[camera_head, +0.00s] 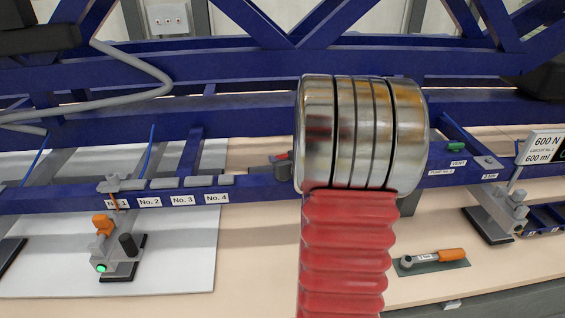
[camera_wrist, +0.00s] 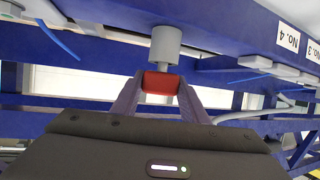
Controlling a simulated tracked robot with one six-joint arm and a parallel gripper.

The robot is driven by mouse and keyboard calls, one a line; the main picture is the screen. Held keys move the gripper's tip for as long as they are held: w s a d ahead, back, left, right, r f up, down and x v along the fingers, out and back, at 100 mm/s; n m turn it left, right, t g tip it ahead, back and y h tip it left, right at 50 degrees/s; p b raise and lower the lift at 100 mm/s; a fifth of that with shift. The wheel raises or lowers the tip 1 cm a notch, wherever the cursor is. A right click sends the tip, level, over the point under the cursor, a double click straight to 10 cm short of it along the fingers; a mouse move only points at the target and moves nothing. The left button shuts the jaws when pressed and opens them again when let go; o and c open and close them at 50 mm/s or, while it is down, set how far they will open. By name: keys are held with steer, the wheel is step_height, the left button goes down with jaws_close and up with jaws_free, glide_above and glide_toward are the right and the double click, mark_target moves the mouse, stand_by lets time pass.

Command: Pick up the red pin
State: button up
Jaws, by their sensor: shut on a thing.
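The red pin (camera_wrist: 160,83) is between the two fingers of my gripper (camera_wrist: 159,88) in the wrist view. The fingers press on it from both sides, so the gripper is shut on it. The pin's red end lies against or just below a grey cylinder (camera_wrist: 165,46) under the blue beam. I cannot tell whether the pin is still seated in the cylinder. In the head view a small red bit (camera_head: 281,156) shows beside the large metal rings, which hide my gripper there.
A blue beam (camera_head: 240,192) with labels No. 2 to No. 4 crosses the head view. An orange-topped fixture (camera_head: 103,228) stands at left on a white board. An orange-handled tool (camera_head: 450,255) lies on the bench at right. A 600 N sign (camera_head: 543,148) is at far right.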

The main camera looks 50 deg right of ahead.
steer(key=c, duration=0.5)
steer(key=shift+o, duration=0.2)
steer(key=shift+r, duration=0.15)
step_height(320, 180, up, 10)
steer(key=shift+f, duration=0.1)
stand_by(0.6)
